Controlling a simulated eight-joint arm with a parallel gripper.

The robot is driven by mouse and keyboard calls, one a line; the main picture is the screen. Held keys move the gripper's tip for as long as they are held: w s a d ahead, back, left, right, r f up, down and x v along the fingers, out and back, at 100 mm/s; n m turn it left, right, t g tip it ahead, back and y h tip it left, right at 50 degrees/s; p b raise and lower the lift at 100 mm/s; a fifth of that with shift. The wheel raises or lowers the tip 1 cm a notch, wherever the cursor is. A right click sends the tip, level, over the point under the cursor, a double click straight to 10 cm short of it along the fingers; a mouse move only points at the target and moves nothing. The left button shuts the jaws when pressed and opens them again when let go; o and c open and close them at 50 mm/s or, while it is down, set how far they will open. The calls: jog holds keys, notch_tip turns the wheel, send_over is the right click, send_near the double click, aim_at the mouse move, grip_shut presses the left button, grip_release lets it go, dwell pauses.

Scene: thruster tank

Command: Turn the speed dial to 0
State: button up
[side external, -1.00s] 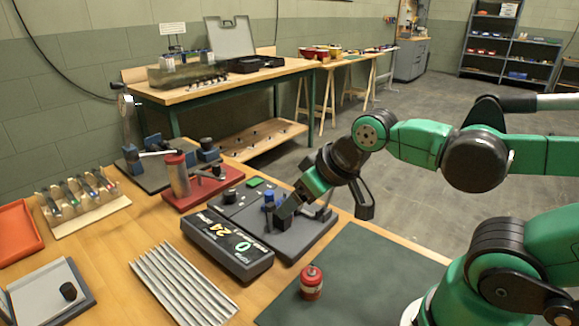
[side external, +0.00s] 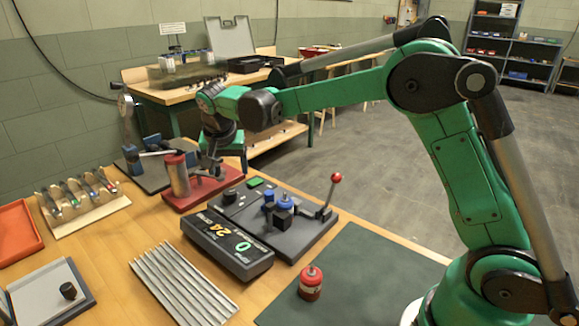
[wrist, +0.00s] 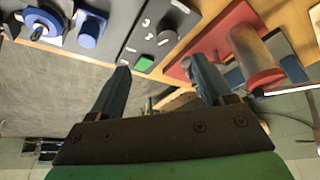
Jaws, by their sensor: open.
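The dark control panel (side external: 310,232) lies on the bench and carries a black dial (side external: 229,196), a green button (side external: 255,182), blue knobs (side external: 284,199) and a lever with a red ball (side external: 336,178).
A red stand with a metal cylinder (side external: 178,176) is close to my gripper. A readout box (side external: 225,243) showing 24 and 0 stands before the panel. A ribbed metal plate (side external: 182,284) and a small red canister (side external: 311,283) are nearer the front.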

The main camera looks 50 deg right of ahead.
aim_at(229, 191)
jog(key=w+f, duration=0.1)
jog(key=w+f+m, duration=0.1)
jog(key=f, duration=0.1)
jog(key=shift+w+m+g+h, duration=0.1)
jog(key=shift+m+g+h, duration=0.2)
jog(key=shift+x, duration=2.85)
grip_shut()
